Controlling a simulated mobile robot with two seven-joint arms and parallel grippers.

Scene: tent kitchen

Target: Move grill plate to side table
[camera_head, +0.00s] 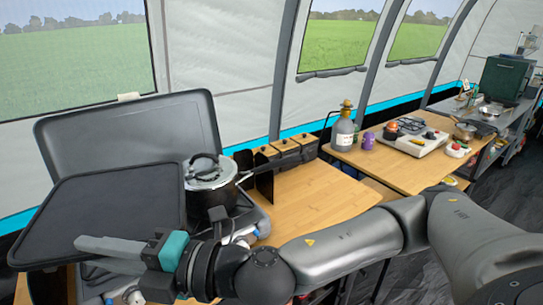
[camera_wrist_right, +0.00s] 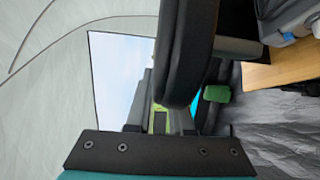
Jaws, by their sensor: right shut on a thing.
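The grill plate (camera_head: 100,210) is a dark, flat rectangular plate with rounded corners, at the left in the head view. My right gripper (camera_head: 105,252) is shut on its near edge and holds it tilted in front of the open grey stove lid. In the right wrist view the plate (camera_wrist_right: 188,55) shows as a thick dark edge. A wooden table (camera_head: 315,192) stands right of the stove, and a second wooden table (camera_head: 385,167) stands beyond it. I cannot tell which is the side table. My left gripper is not in view.
A lidded pot (camera_head: 210,177) stands on the stove close to the plate's right edge. Wood-topped dark boxes (camera_head: 283,150) line the near table's back; its middle is clear. A bottle (camera_head: 343,132), purple item (camera_head: 368,140) and white cooker (camera_head: 412,142) stand on the farther table.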

